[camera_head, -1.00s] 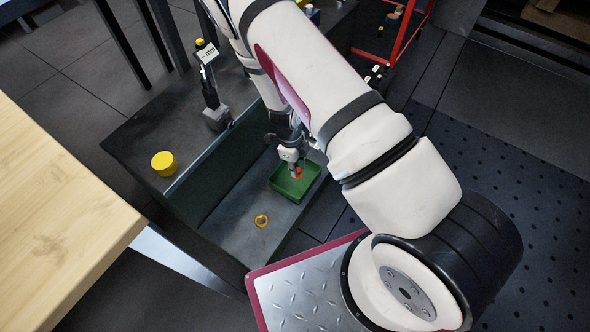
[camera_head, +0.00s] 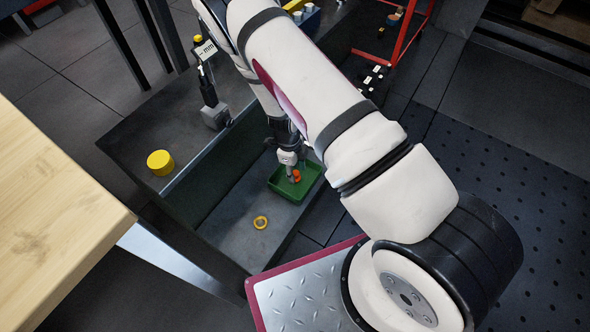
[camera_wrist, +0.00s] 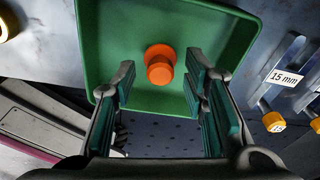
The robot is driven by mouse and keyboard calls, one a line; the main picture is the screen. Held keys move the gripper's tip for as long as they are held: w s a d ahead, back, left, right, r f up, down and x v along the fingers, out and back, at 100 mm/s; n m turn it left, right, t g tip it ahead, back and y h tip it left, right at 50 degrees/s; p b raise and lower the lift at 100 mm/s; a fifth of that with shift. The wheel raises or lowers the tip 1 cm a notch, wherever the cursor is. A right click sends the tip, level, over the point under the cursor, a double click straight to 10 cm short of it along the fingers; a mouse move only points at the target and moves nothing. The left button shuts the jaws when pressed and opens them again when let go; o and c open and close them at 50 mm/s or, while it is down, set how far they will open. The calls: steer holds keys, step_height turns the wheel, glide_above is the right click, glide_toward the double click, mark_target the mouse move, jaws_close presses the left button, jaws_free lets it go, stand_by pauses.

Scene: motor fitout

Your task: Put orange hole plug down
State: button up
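The orange hole plug (camera_head: 296,177) is in the green tray (camera_head: 313,183). In the wrist view the plug (camera_wrist: 160,66) stands on the floor of the tray (camera_wrist: 240,22), with its round end towards the camera. My gripper (camera_wrist: 160,88) is open above the tray. Its two teal-padded fingers are apart, one on each side of the plug, with a gap visible on both sides. In the head view my gripper (camera_head: 289,168) is low over the tray, and its fingers are partly hidden and small.
A yellow cylinder (camera_head: 160,162) and a gauge on a stand (camera_head: 208,85) are to the left. A "15 mm" label (camera_wrist: 285,77) shows right of the tray. A wooden tabletop (camera_head: 50,220) is at far left.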

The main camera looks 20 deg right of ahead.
steer(key=shift+r, duration=0.1)
steer(key=a+r+n+y+p, duration=0.2)
steer(key=a+r+n+p, duration=0.1)
steer(key=r, duration=1.2)
steer(key=a+r+n+y+p, duration=0.1)
steer(key=a+r+n+p, duration=0.25)
steer(key=r, duration=1.15)
steer(key=s+a+r+n+y, duration=0.1)
steer(key=s+r+n, duration=0.2)
steer(key=r, duration=0.4)
steer(key=s+r+n+y, duration=0.1)
steer(key=s+r+n, duration=0.25)
steer(key=r, duration=0.35)
steer(key=s+d+r+n, duration=0.2)
steer(key=s+r+n, duration=0.4)
steer(key=s+r, duration=0.4)
steer(key=s+d+r+n+h, duration=0.1)
steer(key=s+d+n+h, duration=0.1)
steer(key=s, duration=0.6)
steer(key=s+d+n+t+h, duration=0.1)
steer(key=s+d+n+h, duration=0.1)
steer(key=s+n, duration=0.3)
steer(key=s+d+b, duration=0.1)
steer(key=s, duration=0.2)
steer(key=shift+d+r, duration=0.25)
steer(key=shift+r, duration=0.15)
